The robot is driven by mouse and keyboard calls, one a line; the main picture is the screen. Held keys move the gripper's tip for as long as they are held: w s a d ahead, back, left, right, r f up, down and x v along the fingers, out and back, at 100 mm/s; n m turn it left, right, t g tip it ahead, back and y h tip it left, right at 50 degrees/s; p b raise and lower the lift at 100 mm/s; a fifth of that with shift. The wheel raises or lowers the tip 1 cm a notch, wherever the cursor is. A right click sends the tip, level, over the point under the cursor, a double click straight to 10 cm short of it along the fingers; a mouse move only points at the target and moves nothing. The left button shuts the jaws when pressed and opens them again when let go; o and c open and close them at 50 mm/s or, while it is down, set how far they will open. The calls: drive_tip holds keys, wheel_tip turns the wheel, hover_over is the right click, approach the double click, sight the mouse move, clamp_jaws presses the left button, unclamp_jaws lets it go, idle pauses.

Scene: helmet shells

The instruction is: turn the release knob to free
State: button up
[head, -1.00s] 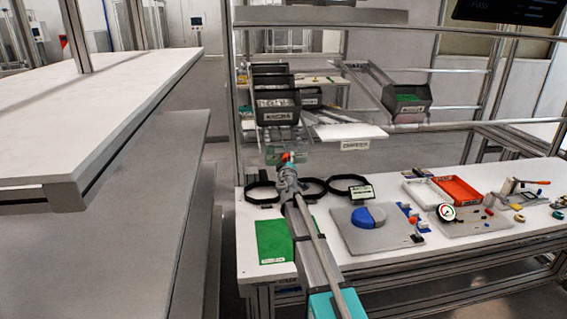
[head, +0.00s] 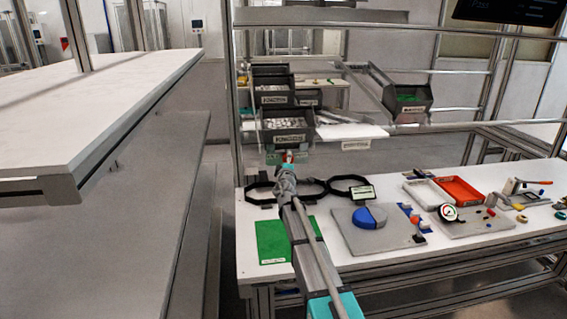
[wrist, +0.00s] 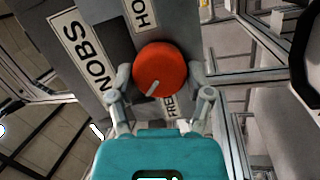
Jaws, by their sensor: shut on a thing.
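A round red knob (wrist: 159,66) with a short white mark fills the space between my fingers in the wrist view. The mark points down and to the left. My gripper (wrist: 160,76) is shut on the knob, one finger on each side. In the head view my gripper (head: 287,163) reaches past the back of the white table, and only a small bit of red shows at its tip. White labels sit beside the knob in the wrist view; one reads "NOBS", the others are partly hidden.
A dark labelled bin (head: 287,128) filled with pale parts sits just beyond my gripper, with another bin (head: 271,90) behind it. Black rings (head: 313,188), a green mat (head: 274,240) and a grey board with a blue round part (head: 369,216) lie on the table.

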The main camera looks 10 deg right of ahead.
idle(0.4)
drive_tip(key=o, duration=1.1)
